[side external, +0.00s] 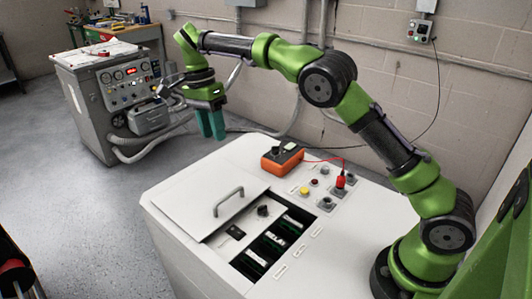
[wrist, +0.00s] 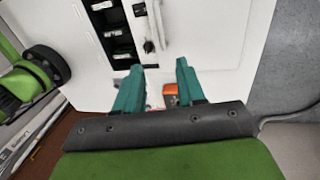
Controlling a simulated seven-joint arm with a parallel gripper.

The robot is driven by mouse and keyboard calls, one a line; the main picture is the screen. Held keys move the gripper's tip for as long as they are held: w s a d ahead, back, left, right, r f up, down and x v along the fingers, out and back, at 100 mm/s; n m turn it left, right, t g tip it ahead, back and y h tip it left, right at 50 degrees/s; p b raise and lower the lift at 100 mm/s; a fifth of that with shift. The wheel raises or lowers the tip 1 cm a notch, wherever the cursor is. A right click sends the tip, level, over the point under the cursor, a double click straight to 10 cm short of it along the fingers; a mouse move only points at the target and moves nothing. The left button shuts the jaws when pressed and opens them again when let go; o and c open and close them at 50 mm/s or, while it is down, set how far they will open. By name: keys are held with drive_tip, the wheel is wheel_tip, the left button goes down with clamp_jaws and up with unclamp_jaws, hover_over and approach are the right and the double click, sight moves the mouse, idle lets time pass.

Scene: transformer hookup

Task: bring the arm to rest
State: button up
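My gripper (side external: 211,130) hangs in the air beyond the far left of the white cabinet (side external: 180,240), fingers pointing down. Its two teal fingers are apart in the wrist view (wrist: 160,66), with nothing held between them. The cabinet top has a panel with a grey handle (side external: 229,200) beside an opening with several dark slots (side external: 268,250). An orange meter (side external: 282,160) sits on the top near the back. A red plug (side external: 340,181) stands on the terminal area, with a red lead running towards the meter. The meter is mostly hidden by my gripper in the wrist view.
A grey instrument cart (side external: 85,110) with gauges and a hose stands on the floor at the back left. A workbench (side external: 120,32) is behind it. A wall box (side external: 419,31) hangs on the block wall. The air around my gripper looks clear.

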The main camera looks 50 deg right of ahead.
drive_tip(key=s+d+r+n+t+y, duration=0.1)
drive_tip(key=s+n+t, duration=0.3)
drive_tip(key=s, duration=0.9)
drive_tip(key=s+d+r+n+t+y, duration=0.1)
drive_tip(key=s+n+t, duration=0.4)
drive_tip(key=s+n, duration=0.5)
drive_tip(key=shift+s+d+r, duration=0.8)
drive_tip(key=shift+s+d, duration=0.15)
drive_tip(key=shift+s, duration=1.1)
